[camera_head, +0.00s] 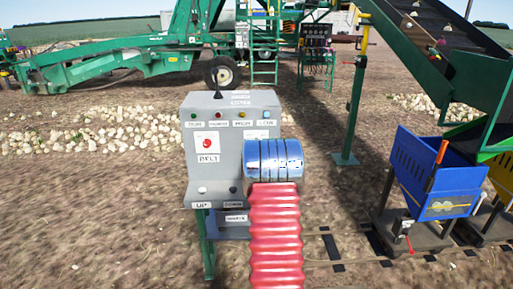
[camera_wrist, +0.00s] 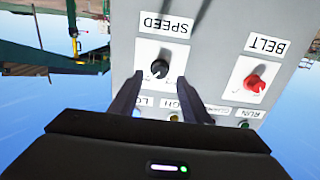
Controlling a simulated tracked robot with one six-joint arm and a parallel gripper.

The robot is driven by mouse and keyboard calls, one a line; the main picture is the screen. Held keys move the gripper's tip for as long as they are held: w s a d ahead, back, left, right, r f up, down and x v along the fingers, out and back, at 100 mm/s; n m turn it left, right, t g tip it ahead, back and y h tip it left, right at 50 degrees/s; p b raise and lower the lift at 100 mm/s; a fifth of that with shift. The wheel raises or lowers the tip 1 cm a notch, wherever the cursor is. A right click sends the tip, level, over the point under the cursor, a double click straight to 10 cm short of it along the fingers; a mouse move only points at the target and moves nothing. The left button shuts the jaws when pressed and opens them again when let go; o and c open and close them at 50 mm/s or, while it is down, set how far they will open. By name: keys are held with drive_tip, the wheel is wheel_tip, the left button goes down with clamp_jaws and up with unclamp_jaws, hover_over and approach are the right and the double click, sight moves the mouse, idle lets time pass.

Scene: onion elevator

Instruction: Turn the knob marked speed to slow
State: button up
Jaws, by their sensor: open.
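The black speed knob (camera_wrist: 159,69) sits on a white plate under the label SPEED, which appears upside down in the wrist view. A small pale mark shows on the knob, but I cannot tell its setting. My gripper (camera_wrist: 160,82) is open, with its two dark fingers on either side of the knob in the picture. I cannot tell whether they touch it. In the head view, my red and blue arm hides the speed knob and my gripper. The grey control panel (camera_head: 228,103) stands upright in front of me.
A red belt knob (camera_wrist: 254,83) sits beside the speed knob; it also shows in the head view (camera_head: 207,143). A row of coloured lights runs along the panel's upper part. A lower ledge (camera_head: 216,193) has buttons marked UP and DOWN. A blue bin (camera_head: 430,175) stands at right.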

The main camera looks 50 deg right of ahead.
drive_tip(key=x, duration=0.6)
drive_tip(key=shift+w+d, duration=0.2)
drive_tip(key=c, duration=1)
